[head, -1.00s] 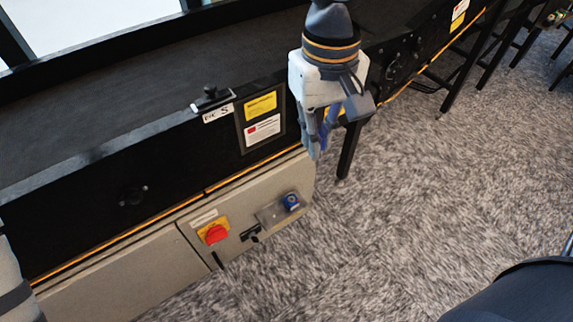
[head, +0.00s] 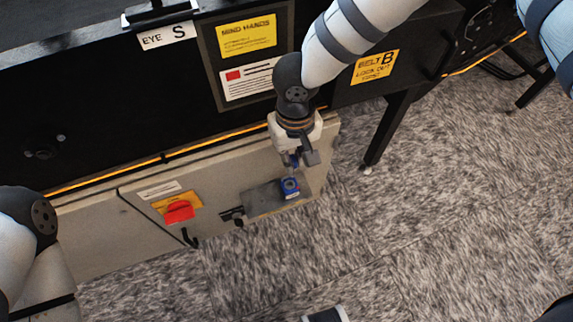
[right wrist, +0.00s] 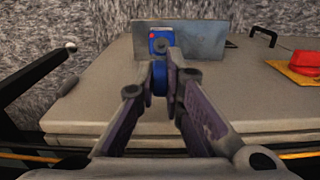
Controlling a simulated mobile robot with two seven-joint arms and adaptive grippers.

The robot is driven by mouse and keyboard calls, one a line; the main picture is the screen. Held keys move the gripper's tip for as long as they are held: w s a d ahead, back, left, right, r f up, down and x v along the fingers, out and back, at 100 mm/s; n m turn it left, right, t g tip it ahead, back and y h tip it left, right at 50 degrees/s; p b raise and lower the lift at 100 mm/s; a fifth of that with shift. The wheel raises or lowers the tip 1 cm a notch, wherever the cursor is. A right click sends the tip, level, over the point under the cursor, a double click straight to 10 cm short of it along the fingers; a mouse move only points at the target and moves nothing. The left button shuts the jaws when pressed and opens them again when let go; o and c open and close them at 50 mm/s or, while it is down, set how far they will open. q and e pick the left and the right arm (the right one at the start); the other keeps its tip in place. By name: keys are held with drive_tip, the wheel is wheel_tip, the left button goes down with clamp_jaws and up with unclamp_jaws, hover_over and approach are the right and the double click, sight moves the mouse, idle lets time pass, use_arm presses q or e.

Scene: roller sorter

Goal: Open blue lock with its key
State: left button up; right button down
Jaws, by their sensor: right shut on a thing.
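The blue lock (head: 289,187) sits on a grey metal plate (head: 262,199) on the front of the beige cabinet. In the right wrist view the lock (right wrist: 160,36) shows just beyond the fingertips, with a red dot on its face. My right gripper (head: 292,162) is right above the lock, pointing down at it. In the right wrist view its fingers (right wrist: 161,60) are closed on a blue key (right wrist: 159,80), mostly hidden between them. I cannot tell whether the key touches the lock. My left arm shows at the left edge, but its gripper is not in view.
A red knob (head: 179,211) on a yellow plate and a black latch (head: 232,215) are left of the lock. The black conveyor side (head: 100,120) with signs stands above the cabinet (head: 100,245). A dark leg (head: 385,130) stands to the right.

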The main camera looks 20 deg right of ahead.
drive_tip(key=shift+w+a+f, duration=0.2)
drive_tip(key=shift+w+f, duration=0.2)
drive_tip(key=shift+f, duration=0.3)
use_arm(q)
drive_tip(key=shift+g, duration=0.3)
drive_tip(key=shift+s+f+b, duration=0.25)
drive_tip(key=shift+f+b, duration=0.4)
drive_tip(key=shift+b, duration=0.05)
drive_tip(key=shift+s+f+b, duration=0.2)
drive_tip(key=shift+f+b, duration=0.45)
drive_tip(key=shift+b, duration=0.05)
drive_tip(key=shift+s+f+b, duration=0.25)
drive_tip(key=shift+f+b, duration=0.4)
drive_tip(key=shift+b, duration=0.05)
use_arm(e)
drive_tip(key=shift+f, duration=2.35)
drive_tip(key=shift+f, duration=0.2)
use_arm(q)
drive_tip(key=shift+s+f+b, duration=0.15)
drive_tip(key=shift+f+b, duration=0.35)
drive_tip(key=shift+b, duration=0.1)
use_arm(e)
drive_tip(key=shift+f, duration=1.1)
use_arm(q)
drive_tip(key=shift+f, duration=0.1)
use_arm(e)
drive_tip(key=shift+f, duration=0.2)
drive_tip(key=shift+s, duration=0.1)
